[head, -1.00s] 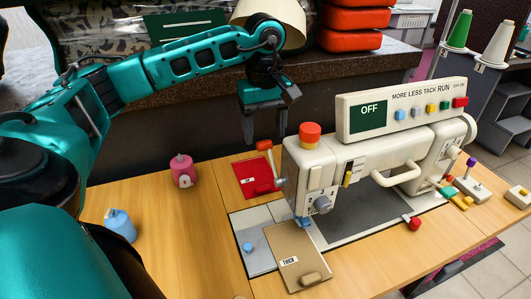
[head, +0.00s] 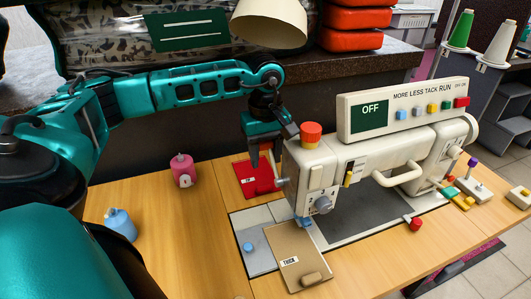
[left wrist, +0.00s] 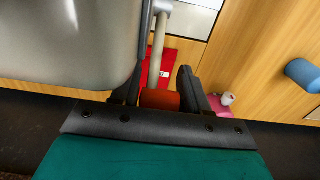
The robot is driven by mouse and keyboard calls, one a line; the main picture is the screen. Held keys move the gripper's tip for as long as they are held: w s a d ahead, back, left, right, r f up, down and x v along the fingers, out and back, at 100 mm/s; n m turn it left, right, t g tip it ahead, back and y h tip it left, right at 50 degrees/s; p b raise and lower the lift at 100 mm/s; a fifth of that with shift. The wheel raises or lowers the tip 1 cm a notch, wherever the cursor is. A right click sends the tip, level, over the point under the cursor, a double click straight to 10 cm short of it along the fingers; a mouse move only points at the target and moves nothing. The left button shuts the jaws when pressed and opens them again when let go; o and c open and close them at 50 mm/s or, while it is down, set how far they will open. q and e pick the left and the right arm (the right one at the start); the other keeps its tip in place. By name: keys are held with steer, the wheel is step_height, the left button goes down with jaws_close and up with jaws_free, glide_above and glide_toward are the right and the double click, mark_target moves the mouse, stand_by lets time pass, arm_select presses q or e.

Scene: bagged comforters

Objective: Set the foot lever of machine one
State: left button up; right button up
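The white sewing machine (head: 348,158) stands on the wooden table, with "OFF" on its green panel. Its lever has a red-orange knob on a pale rod (left wrist: 159,45), behind the machine's left end. My left gripper (head: 264,161) points down there. In the left wrist view my left gripper (left wrist: 160,92) has its fingers close against both sides of the lever's knob (left wrist: 160,100), shut on it. The machine's body hides part of one finger in the wrist view. My right gripper is out of view.
A red "TP"-like labelled patch (head: 250,184) lies beneath the gripper. A pink bottle (head: 183,170) and a blue bottle (head: 120,224) stand to the left. A tan "THICK" plate (head: 298,257) lies in front. A dark ledge (head: 190,88) and lamp shade (head: 270,22) are behind.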

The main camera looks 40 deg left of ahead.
arm_select(q)
jaws_close()
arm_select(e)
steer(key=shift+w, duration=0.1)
